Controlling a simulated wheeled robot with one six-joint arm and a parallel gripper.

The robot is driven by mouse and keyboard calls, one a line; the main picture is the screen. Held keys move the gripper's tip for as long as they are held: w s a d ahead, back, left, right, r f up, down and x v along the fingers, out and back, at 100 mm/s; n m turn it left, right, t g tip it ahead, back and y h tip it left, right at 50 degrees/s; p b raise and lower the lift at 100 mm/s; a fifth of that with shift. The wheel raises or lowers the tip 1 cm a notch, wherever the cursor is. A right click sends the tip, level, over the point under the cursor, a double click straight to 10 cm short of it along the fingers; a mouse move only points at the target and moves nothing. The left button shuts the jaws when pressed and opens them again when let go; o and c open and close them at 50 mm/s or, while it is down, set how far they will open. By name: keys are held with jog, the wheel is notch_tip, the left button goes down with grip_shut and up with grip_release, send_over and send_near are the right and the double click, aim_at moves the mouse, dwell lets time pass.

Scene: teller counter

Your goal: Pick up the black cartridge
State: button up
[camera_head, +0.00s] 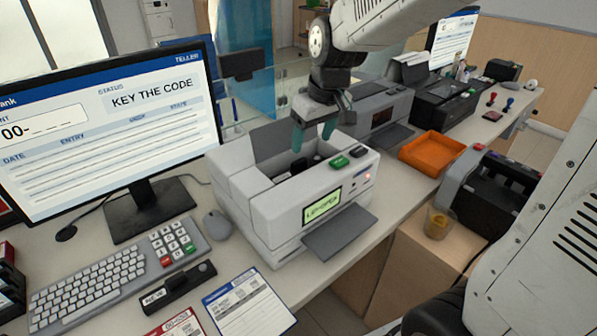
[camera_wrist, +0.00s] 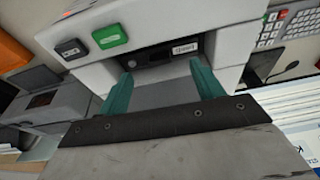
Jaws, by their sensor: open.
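The black cartridge (camera_wrist: 160,55) shows in the wrist view as a dark block with a small white label, inside the opened grey printer (camera_wrist: 220,50). In the head view only a dark part of the cartridge (camera_head: 297,168) shows in the open bay of the printer (camera_head: 240,190); walls and my gripper hide the rest. My gripper (camera_head: 313,136) points down over the bay with its teal fingers apart and nothing between them. In the wrist view the fingers (camera_wrist: 160,80) reach toward the cartridge from either side; I cannot tell whether they touch it.
The printer's front has a green button (camera_head: 339,161), a black button (camera_head: 358,151) and a lit screen (camera_head: 322,204). A monitor (camera_head: 100,125) and keyboard (camera_head: 110,270) stand left. An orange tray (camera_head: 432,149) lies right, with more machines behind. The bay walls are close around my fingers.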

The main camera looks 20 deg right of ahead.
aim_at(300, 161)
jog(key=w+f, duration=0.1)
jog(key=f, duration=0.2)
jog(key=w+f, duration=0.2)
jog(key=f, duration=0.1)
jog(key=w+a+f, duration=0.1)
jog(key=w+f, duration=0.1)
jog(key=f, duration=0.1)
jog(key=shift+f, duration=0.15)
jog(key=shift+c, duration=0.3)
jog(key=c, duration=1)
